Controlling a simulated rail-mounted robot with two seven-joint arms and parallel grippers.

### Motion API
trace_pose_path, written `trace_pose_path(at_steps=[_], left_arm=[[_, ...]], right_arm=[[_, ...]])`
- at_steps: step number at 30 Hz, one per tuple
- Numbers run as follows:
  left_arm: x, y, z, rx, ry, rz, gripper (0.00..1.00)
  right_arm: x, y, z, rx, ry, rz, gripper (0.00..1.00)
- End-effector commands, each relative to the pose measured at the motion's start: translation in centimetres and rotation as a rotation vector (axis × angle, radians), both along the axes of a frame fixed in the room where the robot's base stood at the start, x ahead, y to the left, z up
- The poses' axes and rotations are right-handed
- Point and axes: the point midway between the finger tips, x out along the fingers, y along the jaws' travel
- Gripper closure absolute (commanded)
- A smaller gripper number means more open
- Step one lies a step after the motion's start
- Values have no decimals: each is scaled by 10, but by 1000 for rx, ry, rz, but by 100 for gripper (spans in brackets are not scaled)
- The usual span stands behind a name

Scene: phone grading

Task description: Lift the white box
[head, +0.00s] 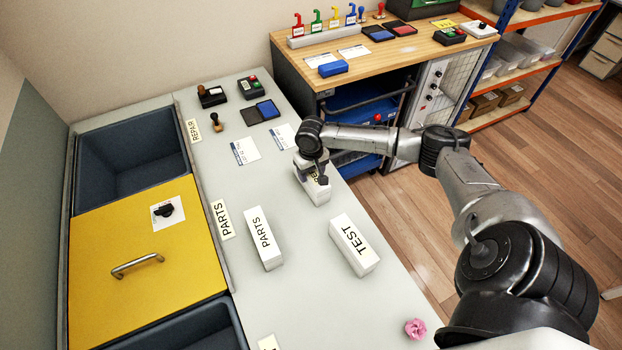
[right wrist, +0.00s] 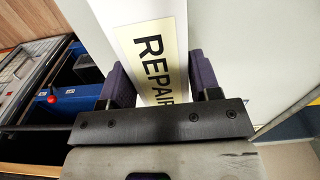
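Three labelled white boxes stand on the grey bench in the head view. The white REPAIR box (head: 316,192) is under my right gripper (head: 314,174), which partly covers it. In the right wrist view, the REPAIR box (right wrist: 150,50) lies between the two fingers of my right gripper (right wrist: 162,85). The fingers sit close against its two long sides, with no clear gap. The box looks to be at bench level. The white PARTS box (head: 262,238) and white TEST box (head: 354,245) stand nearer, apart from the gripper. My left gripper is not in view.
Dark bins (head: 140,150) and a yellow lid (head: 150,250) are at left. A pink flower (head: 415,328) lies at the near right. A wooden workbench (head: 400,50) stands behind.

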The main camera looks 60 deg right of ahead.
Motion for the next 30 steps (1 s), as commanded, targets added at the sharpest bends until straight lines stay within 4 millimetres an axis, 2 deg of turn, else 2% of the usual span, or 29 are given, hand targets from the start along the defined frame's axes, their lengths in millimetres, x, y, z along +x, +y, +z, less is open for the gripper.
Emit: trace_pose_path(at_steps=[1, 11, 22, 26, 30], left_arm=[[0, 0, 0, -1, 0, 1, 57], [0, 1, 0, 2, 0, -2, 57], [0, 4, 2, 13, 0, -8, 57], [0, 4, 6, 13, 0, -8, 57], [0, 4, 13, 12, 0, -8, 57]], right_arm=[[0, 0, 0, 0, 0, 0, 48], [0, 0, 0, 0, 0, 0, 79], [0, 0, 6, -1, -2, 0, 80], [1, -1, 19, -1, -2, 0, 80], [1, 0, 40, 1, -3, 0, 80]])
